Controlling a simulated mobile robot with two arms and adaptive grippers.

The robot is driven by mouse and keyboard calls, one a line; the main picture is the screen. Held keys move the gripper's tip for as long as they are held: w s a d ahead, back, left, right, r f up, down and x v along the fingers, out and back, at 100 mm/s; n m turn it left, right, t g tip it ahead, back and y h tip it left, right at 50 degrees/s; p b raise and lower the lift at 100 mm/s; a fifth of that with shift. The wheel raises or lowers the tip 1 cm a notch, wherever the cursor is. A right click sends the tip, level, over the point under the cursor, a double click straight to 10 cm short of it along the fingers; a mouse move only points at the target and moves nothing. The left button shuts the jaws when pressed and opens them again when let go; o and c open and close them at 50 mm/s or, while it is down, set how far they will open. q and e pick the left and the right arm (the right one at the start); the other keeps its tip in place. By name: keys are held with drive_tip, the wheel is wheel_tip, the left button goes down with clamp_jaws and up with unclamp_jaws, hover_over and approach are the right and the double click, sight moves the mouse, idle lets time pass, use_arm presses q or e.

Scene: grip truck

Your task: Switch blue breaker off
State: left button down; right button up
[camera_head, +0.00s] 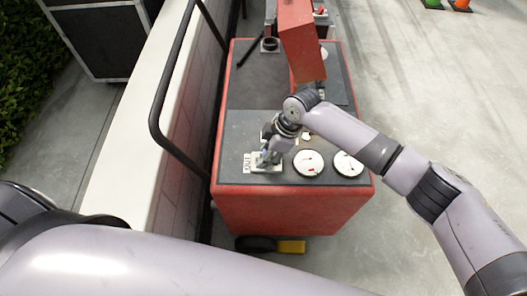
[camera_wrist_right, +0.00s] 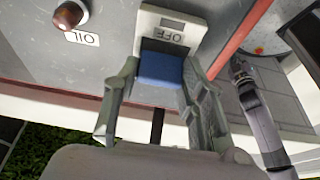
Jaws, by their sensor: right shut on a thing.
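The blue breaker (camera_wrist_right: 161,70) shows in the right wrist view as a blue toggle on a pale plate (camera_wrist_right: 168,22) marked OFF, with the lettering upside down. My right gripper (camera_wrist_right: 158,88) has its two fingers on either side of the blue toggle and is shut on it. In the head view my right gripper (camera_head: 268,157) reaches down to the pale breaker plate (camera_head: 262,168) near the front left of the dark panel. It largely hides the blue toggle there. My left arm crosses the bottom of the head view, and its gripper is not visible.
Two white gauges (camera_head: 308,163) sit right of the breaker on the red machine (camera_head: 290,208). A raised red box (camera_head: 299,35) stands behind. A dark rail (camera_head: 160,105) and white wall line the left side. A brown lamp (camera_wrist_right: 70,15) sits beside an OIL label (camera_wrist_right: 83,39).

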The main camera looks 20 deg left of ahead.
idle(0.3)
drive_tip(key=o, duration=1.2)
drive_tip(key=shift+c, duration=0.2)
drive_tip(key=v, duration=1.2)
drive_tip(key=shift+d, duration=0.3)
drive_tip(key=shift+w+f, duration=0.1)
